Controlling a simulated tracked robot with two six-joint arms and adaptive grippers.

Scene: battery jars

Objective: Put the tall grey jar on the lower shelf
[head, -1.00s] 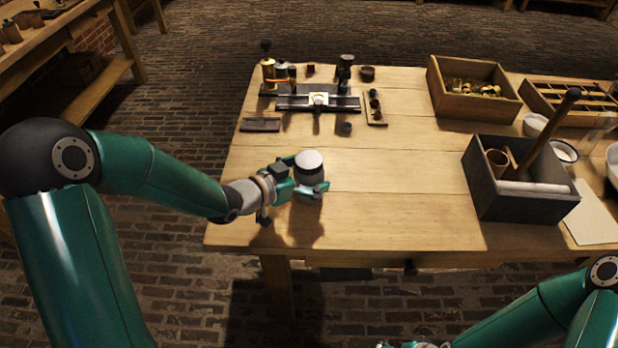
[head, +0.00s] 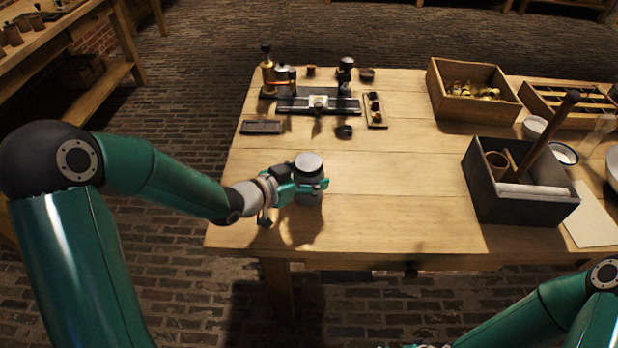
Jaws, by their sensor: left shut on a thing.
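The tall grey jar (head: 308,196) has a pale round top and stands upright near the front left of the wooden table (head: 400,215). My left gripper (head: 310,186) is shut on it from the left side, around its upper body. The fingers hide part of the jar, and I cannot tell whether its base touches the table. A lower shelf (head: 98,88) shows under the bench at the far left. My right gripper (head: 428,346) barely shows at the bottom edge, and its jaws are cut off.
A black apparatus (head: 318,104) stands at the back left. The table's middle is clear.

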